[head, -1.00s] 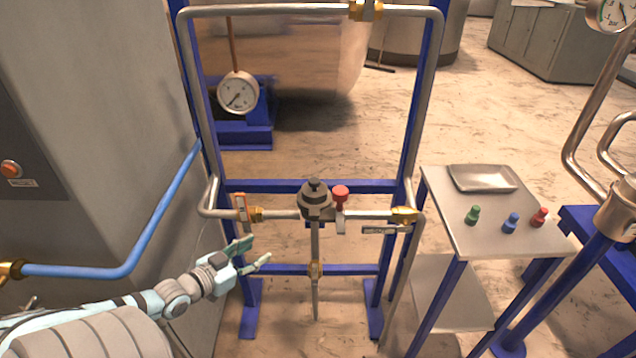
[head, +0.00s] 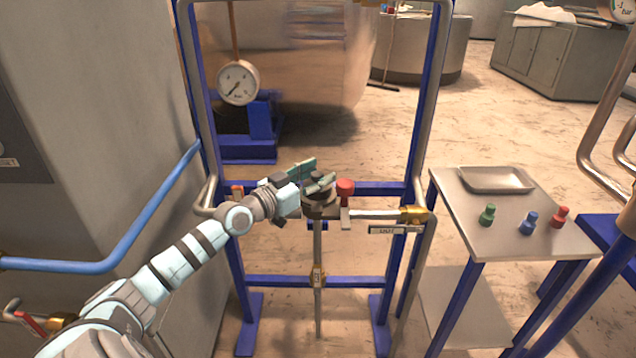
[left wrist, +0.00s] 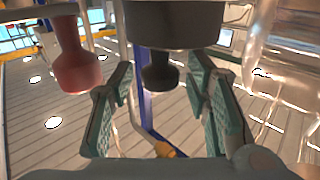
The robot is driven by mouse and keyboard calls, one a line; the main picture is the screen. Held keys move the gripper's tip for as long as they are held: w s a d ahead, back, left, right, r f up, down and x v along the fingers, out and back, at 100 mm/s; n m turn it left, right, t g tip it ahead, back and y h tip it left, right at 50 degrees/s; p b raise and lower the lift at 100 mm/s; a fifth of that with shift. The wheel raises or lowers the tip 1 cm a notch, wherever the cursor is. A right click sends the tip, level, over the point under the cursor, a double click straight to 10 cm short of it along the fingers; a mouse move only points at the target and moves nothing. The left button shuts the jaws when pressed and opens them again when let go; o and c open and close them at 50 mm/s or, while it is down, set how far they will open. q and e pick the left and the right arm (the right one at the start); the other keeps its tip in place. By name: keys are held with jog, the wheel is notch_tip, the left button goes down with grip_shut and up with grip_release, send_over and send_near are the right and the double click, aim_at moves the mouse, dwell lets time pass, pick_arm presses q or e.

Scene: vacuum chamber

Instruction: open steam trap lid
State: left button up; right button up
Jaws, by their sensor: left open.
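The steam trap (head: 318,206) is a dark grey round body on the pipe rig, with a lid with a small knob on top. My left gripper (head: 316,177) is open at the top of the trap, and its fingers hide much of the lid in the head view. In the left wrist view, the trap appears inverted at the top, and its dark lid knob (left wrist: 160,76) lies between the two open green-padded fingers of the gripper (left wrist: 158,95), with gaps on both sides. My right gripper is not in view.
A red valve knob (head: 345,188) stands close to the right of the trap; it also shows in the left wrist view (left wrist: 75,62). Blue frame posts (head: 420,120) flank the rig. A side table (head: 475,235) at right holds a metal tray (head: 497,181) and green, blue and red pieces.

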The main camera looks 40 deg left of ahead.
pick_arm(q)
jog(key=shift+w, duration=0.15)
grip_shut()
jog(key=shift+r, duration=0.1)
